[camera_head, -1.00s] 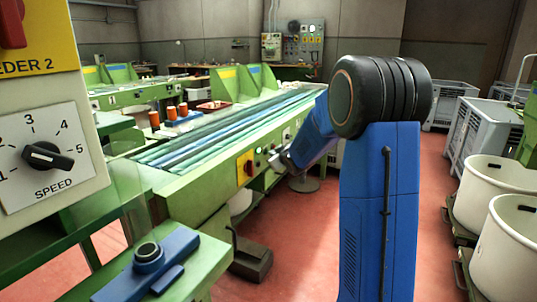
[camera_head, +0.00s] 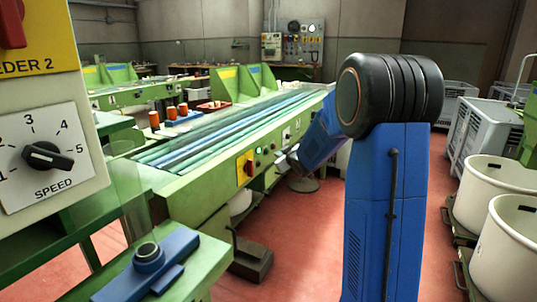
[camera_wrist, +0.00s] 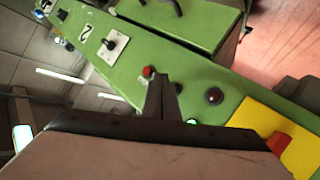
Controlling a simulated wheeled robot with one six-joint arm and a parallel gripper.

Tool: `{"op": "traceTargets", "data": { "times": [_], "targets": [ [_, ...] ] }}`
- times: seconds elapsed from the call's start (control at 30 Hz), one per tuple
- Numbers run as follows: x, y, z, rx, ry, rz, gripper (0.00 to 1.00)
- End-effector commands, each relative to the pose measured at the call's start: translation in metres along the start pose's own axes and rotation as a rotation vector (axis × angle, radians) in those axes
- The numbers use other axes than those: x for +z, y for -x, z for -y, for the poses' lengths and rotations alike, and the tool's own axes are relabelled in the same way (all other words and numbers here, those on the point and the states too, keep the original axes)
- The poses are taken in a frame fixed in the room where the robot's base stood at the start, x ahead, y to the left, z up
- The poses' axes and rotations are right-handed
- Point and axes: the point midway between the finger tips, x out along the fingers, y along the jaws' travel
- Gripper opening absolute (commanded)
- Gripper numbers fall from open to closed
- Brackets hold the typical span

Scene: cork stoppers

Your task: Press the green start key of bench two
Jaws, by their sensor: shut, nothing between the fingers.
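Bench two's green panel (camera_head: 222,183) carries a row of controls and, in the wrist view, a white mark like a 2 (camera_wrist: 84,36). A small pale-green key or lamp (camera_head: 258,151) sits right of the yellow switch plate; in the wrist view a small greenish spot (camera_wrist: 192,121) shows partly behind my gripper. A dark round button (camera_wrist: 213,95) and a red button (camera_wrist: 148,72) are near it. My gripper (camera_wrist: 161,82) is shut and empty, its tips in front of the panel between these buttons. I cannot tell whether they touch it.
A yellow plate with a red switch (camera_wrist: 280,143) is beside the buttons. A black toggle on a white plate (camera_wrist: 111,45) is farther along. A feeder box with a speed dial (camera_head: 46,157) stands near left. Grey crates (camera_head: 484,128) and white tubs (camera_head: 490,185) line the right; red floor between is clear.

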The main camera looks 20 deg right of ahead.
Motion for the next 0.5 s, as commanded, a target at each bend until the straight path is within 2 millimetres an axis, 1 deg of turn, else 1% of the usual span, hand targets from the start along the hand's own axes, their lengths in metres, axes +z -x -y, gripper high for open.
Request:
{"op": "traceTargets", "data": {
  "times": [0.33, 0.5],
  "targets": [
    [0.015, 0.02, -0.015, 0.002, -0.002, 0.002, 0.0],
    [0.019, 0.026, -0.019, 0.0, -0.001, 0.001, 0.0]
  ]
}}
